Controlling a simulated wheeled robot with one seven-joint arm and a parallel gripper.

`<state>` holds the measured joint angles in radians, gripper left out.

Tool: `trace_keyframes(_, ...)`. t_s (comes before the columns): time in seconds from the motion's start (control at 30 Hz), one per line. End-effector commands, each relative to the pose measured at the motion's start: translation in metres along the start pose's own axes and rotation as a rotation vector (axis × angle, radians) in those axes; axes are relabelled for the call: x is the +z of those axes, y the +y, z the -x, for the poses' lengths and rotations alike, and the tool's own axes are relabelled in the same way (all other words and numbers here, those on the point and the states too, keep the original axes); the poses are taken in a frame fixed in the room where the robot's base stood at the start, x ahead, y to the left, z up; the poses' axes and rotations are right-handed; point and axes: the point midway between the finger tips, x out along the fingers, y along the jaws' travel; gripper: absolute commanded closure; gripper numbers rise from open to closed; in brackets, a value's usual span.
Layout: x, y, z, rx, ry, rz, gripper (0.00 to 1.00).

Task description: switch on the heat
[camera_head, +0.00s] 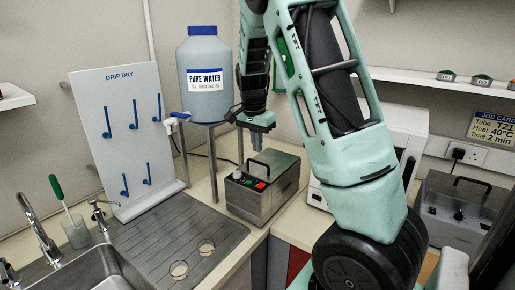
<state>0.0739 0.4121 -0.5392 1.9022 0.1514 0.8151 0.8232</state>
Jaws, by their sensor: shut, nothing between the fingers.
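A metal box (262,196) with a black carrying handle stands on the bench corner at centre. Its sloped dark front carries a grey round knob or cap (237,174), a green button (248,182) and a red button (260,186). My gripper (258,138) is shut and empty, pointing down above and behind this box, apart from its buttons. A second metal unit (462,208) with a black handle and dark knobs stands at right, partly cut off. I cannot read which control is the heat. The job card (492,128) on the wall reads Tube T21, Heat 40°C, Time 2 min.
A pure water container (204,85) stands on a metal stand behind the box. A drip dry board (120,130) with blue pegs stands left, above the sink (85,275) and ribbed drainer (170,235). My arm hides part of a white appliance (317,192) and the right bench.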

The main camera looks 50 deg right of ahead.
Motion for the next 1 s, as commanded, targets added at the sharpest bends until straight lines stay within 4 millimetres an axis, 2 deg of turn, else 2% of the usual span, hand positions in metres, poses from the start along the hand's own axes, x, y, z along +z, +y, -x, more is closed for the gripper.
trace_keyframes(0.23,-0.013,0.0,0.0,-0.004,0.003,-0.002,1.0)
trace_keyframes(0.63,-0.013,0.0,-0.001,-0.001,0.002,0.0,1.0)
trace_keyframes(0.77,-0.013,0.001,-0.014,0.002,0.0,-0.001,1.0)
trace_keyframes(1.0,-0.013,0.001,-0.059,0.004,-0.001,-0.001,1.0)
